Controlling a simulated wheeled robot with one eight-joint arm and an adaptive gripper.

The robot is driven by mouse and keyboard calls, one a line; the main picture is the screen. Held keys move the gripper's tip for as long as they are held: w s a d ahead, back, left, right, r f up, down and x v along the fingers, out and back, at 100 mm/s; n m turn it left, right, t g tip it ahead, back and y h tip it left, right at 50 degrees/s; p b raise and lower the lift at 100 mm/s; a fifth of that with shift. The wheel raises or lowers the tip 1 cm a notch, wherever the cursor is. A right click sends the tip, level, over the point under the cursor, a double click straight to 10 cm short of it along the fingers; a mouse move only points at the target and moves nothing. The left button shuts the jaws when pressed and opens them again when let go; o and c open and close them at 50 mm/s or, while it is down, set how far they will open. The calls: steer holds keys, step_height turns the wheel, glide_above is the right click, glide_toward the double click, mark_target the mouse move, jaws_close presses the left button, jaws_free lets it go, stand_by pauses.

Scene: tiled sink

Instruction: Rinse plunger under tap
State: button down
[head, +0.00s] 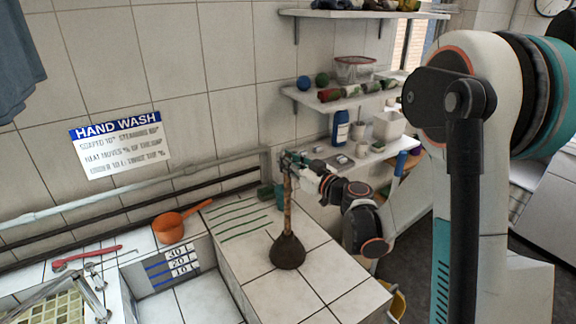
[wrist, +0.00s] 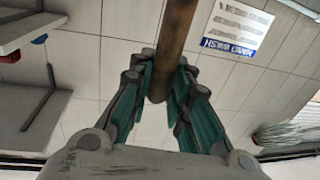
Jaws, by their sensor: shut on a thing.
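The plunger has a dark brown rubber cup (head: 288,252) and a wooden handle (head: 287,205). It is upright over the tiled counter right of the sink; I cannot tell whether the cup touches the tiles. My gripper (head: 289,161) is shut on the upper end of the handle. In the wrist view, the teal finger pads of my gripper (wrist: 159,92) lie on both sides of the handle (wrist: 175,40); the cup is out of that view. A metal tap (head: 92,296) appears at the lower left, partly cut off by the frame. The tiled sink basin (head: 195,300) has depth marks on its wall.
An orange pan (head: 170,228) sits on the ledge behind the basin, with a red-handled tool (head: 85,258) further left. Pipes (head: 130,200) run along the wall. Shelves with bottles and containers (head: 355,68) stand behind my arm. Counter tiles around the cup are clear.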

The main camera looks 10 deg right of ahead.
steer(key=shift+f, duration=0.3)
steer(key=c, duration=1.9)
jaws_free()
steer(key=shift+f, duration=0.1)
steer(key=o, duration=0.4)
